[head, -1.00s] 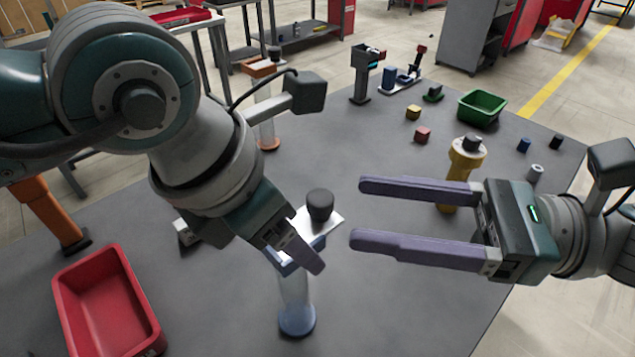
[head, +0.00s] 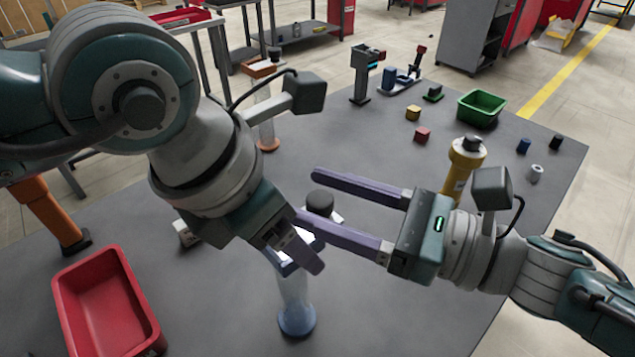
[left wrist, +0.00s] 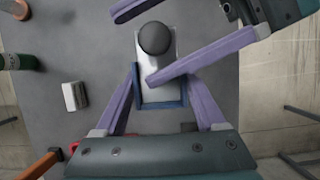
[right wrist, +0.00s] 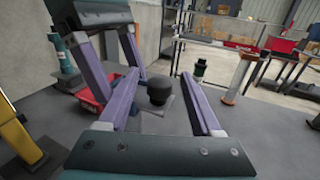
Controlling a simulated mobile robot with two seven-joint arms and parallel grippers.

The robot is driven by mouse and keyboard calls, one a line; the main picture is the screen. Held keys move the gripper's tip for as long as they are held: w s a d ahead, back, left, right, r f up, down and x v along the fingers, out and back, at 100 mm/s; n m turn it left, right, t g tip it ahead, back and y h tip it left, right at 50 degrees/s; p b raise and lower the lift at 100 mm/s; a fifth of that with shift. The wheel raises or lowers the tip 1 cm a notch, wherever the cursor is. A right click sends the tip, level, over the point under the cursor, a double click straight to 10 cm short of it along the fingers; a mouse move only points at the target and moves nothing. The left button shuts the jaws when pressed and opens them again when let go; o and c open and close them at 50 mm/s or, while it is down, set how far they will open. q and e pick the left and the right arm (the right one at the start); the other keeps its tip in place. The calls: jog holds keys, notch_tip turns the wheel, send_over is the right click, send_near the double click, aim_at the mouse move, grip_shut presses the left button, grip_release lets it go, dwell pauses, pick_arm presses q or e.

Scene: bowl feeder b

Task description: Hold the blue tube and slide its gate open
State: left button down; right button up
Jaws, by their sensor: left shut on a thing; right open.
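The blue tube (head: 294,298) stands upright on the table, with a clear body, a blue base and a blue collar at the top. Its gate is a pale plate with a dark round knob (head: 319,203); the plate and knob also show in the left wrist view (left wrist: 155,38). My left gripper (head: 300,262) is shut on the tube's blue collar, a finger on each side (left wrist: 160,90). My right gripper (head: 305,195) is open, its fingers reaching either side of the knob; in the right wrist view the knob (right wrist: 160,90) sits between them. I cannot tell whether they touch it.
A red bin (head: 108,305) stands at the front left. A yellow tube (head: 462,165) stands close behind my right gripper. An orange-topped tube (head: 264,115), a green bin (head: 482,108) and small blocks lie farther back. A small white block (left wrist: 75,96) lies left of the blue tube.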

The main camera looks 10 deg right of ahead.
jog(key=shift+w+a, duration=0.15)
jog(key=shift+a, duration=0.1)
grip_shut()
dwell(0.4)
dwell(0.9)
